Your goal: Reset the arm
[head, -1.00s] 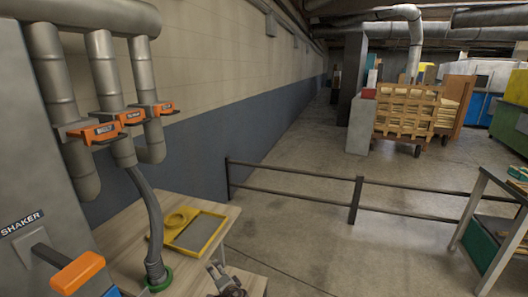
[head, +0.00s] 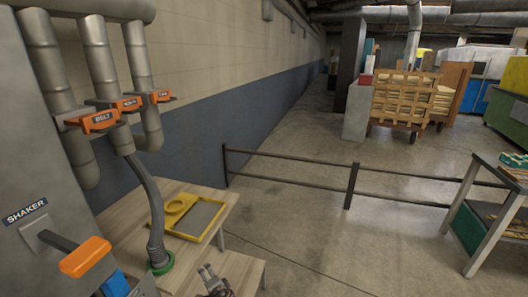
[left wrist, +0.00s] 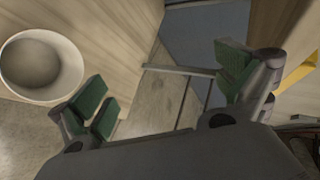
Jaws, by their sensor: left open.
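The rest of my left arm is mostly cut off by the frame.
The shaker's orange handle (head: 85,257) stands at left. A white round cup-like thing (left wrist: 72,67) is near the left finger. A black railing (head: 290,158) crosses behind.

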